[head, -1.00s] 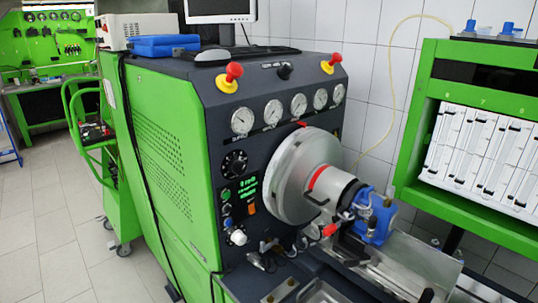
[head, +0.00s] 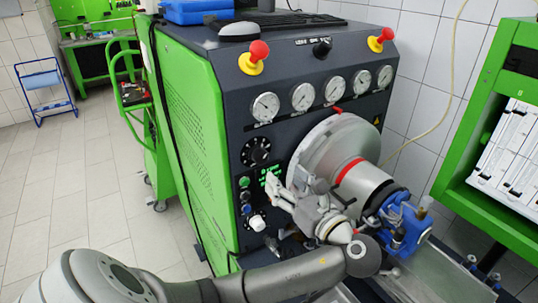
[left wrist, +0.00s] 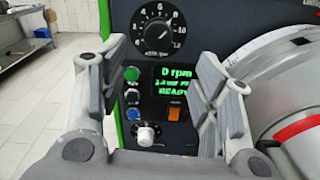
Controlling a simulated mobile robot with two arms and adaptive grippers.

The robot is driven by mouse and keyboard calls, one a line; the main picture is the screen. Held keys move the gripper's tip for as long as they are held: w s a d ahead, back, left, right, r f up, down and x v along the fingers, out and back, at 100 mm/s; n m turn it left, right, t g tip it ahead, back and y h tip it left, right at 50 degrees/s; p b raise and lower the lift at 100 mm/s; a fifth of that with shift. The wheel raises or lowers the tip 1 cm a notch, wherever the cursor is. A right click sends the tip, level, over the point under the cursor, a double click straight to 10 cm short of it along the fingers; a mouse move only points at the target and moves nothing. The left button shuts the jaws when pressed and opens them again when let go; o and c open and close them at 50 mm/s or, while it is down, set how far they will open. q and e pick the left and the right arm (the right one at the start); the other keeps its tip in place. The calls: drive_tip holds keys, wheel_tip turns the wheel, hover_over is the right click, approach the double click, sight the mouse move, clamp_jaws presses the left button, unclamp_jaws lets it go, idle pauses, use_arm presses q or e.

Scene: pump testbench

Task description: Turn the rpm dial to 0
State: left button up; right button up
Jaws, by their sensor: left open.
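The rpm dial (head: 257,152) is a round black knob with a white-marked scale on the dark front panel of the green test bench. In the left wrist view the dial (left wrist: 158,30) is at the top centre, its scale marked "x1000 rpm"; I cannot tell its exact setting. My left gripper (head: 272,188) is in front of the panel, below and right of the dial in the head view. In the left wrist view its fingers (left wrist: 158,80) stand wide apart with nothing between them, the dial beyond their tips. My right gripper is not in view.
A green display (left wrist: 172,80) reads "0 rpm" and "READY". Beside it are green, black and blue buttons (left wrist: 132,92), an orange switch (left wrist: 176,114) and a white knob (left wrist: 146,133). The large grey disc (head: 325,160) and blue pump (head: 405,222) are close on the right.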

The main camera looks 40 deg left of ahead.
sight(263, 159)
use_arm(q)
drive_tip(key=p+x, duration=0.3)
drive_tip(key=x, duration=0.6)
drive_tip(key=shift+a, duration=0.35)
drive_tip(key=shift+w+a, duration=0.1)
drive_tip(key=shift+a, duration=0.3)
drive_tip(key=c, duration=1)
drive_tip(key=shift+c, duration=0.2)
